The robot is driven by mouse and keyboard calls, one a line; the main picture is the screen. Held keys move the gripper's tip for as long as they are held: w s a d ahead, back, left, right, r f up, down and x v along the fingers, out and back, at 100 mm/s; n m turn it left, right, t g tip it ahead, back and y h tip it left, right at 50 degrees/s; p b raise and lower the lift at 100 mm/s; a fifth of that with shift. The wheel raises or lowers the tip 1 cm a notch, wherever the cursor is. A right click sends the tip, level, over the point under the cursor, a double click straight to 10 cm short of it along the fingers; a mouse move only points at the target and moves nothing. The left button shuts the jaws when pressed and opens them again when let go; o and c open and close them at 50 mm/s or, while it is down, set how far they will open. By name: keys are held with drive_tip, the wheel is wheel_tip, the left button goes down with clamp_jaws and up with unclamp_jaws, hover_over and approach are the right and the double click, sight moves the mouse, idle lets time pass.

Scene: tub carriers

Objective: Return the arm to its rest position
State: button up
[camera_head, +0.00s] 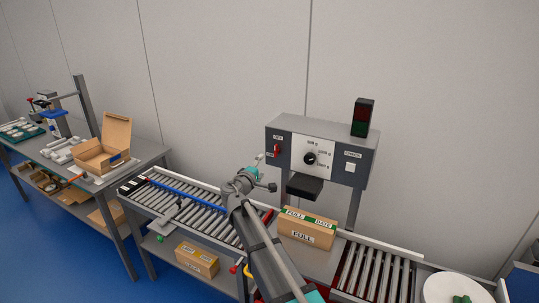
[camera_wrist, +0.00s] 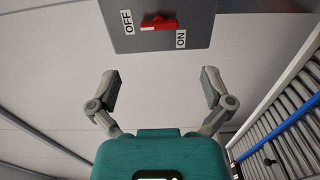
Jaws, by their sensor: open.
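My arm reaches up from the bottom of the head view over the roller conveyor. My gripper (camera_head: 260,160) is at its end, near the left side of the grey control box (camera_head: 368,165). In the wrist view my gripper (camera_wrist: 162,88) has its two grey fingers spread wide apart, with nothing between them. The red switch (camera_wrist: 160,24) on the box lies ahead of the fingers, apart from them, between the OFF and ON labels. It also shows in the head view (camera_head: 277,151).
A closed carton (camera_head: 307,238) labelled FULL stands right of my arm on the line. Roller conveyors (camera_head: 205,212) run left and right. A bench (camera_head: 150,152) with an open box (camera_head: 103,147) is at left. A white round table (camera_head: 450,290) is at lower right.

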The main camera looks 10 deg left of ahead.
drive_tip(key=s+d+f+m+g, duration=0.1)
drive_tip(key=d+f+g, duration=0.1)
drive_tip(key=d, duration=0.3)
drive_tip(key=s+d+f+m+g+h, duration=0.1)
drive_tip(key=s+d+f+m, duration=0.1)
drive_tip(key=d, duration=0.3)
drive_tip(key=s+d+f+m+g+h+b, duration=0.1)
drive_tip(key=d+f+m+g, duration=0.1)
drive_tip(key=d, duration=0.3)
drive_tip(key=shift+s+d+f+g, duration=0.15)
drive_tip(key=shift+s+f+g, duration=0.15)
drive_tip(key=shift+f, duration=0.2)
drive_tip(key=s+d+f+m+g+y+b, duration=0.1)
drive_tip(key=s+d+f+m+g+y, duration=0.3)
drive_tip(key=s+d+f+m+g, duration=0.7)
drive_tip(key=s+d+f+n+y, duration=0.1)
drive_tip(key=s+d+y, duration=0.1)
drive_tip(key=s, duration=0.5)
drive_tip(key=s+d+f+n+y+b, duration=0.1)
drive_tip(key=s+d+f+y, duration=0.1)
drive_tip(key=s, duration=0.6)
drive_tip(key=shift+d+f, duration=0.25)
drive_tip(key=shift+d, duration=0.2)
drive_tip(key=shift+w, duration=0.1)
